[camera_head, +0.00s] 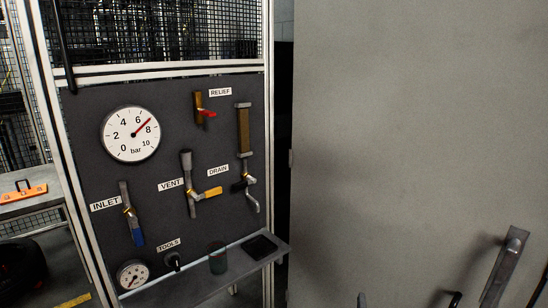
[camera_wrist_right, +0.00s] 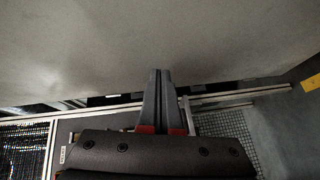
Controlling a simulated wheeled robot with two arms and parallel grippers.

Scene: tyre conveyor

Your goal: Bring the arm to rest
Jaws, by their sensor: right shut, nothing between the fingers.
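My right gripper (camera_wrist_right: 160,74) shows in the right wrist view. Its two dark fingers with red at their bases are together, with nothing between them. They point at a plain grey surface (camera_wrist_right: 150,35) that fills the upper part of that view. In the head view, small dark tips stick up at the bottom edge in front of a large grey panel (camera_head: 410,120); I cannot tell clearly what they belong to. My left gripper is not in view.
A dark valve panel (camera_head: 90,170) with a pressure gauge (camera_head: 131,134) stands at left, with a shelf (camera_head: 215,285) along its bottom. A metal handle (camera_head: 504,267) shows at lower right. An orange level (camera_head: 24,193) lies on a bench at far left.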

